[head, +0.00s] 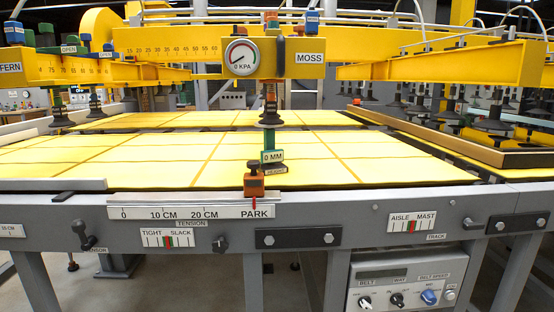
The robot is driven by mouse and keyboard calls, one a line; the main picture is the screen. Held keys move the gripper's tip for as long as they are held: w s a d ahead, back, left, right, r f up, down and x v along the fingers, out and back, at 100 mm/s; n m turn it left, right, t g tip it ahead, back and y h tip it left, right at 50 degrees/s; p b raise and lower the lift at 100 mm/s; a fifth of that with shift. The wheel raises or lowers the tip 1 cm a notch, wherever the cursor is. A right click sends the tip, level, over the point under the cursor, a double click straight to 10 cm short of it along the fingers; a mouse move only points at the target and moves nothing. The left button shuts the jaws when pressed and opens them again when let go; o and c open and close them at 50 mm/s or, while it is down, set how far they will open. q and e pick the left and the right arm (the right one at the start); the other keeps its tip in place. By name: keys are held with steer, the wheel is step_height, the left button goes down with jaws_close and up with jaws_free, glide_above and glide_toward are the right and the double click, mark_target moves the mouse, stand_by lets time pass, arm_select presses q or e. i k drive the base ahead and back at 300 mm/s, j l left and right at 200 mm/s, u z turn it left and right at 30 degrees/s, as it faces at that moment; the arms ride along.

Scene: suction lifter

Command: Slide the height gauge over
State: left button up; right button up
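The height gauge (254,181) is an orange block with a dark knob on top. It sits at the right end of a white scale rail (180,211) on the table's front edge. The rail is marked 0, 10 CM, 20 CM and PARK, and the gauge's red pointer is at PARK. A green post with a "0 MM" label (272,156) stands just behind the block, under a dark suction cup (270,119). Neither of my grippers is in view.
Yellow sheets (120,158) cover the table. A yellow beam marked MOSS with a pressure dial (241,57) at 0 KPA hangs above. Small handles (87,236) stick out of the grey front rail. A control box (405,283) is below at the right.

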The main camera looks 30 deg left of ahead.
mark_target(272, 158)
steer(key=i+j+z, duration=0.1)
steer(key=j+z, duration=0.25)
steer(key=j, duration=0.45)
steer(key=j+z, duration=0.35)
steer(key=j, duration=0.45)
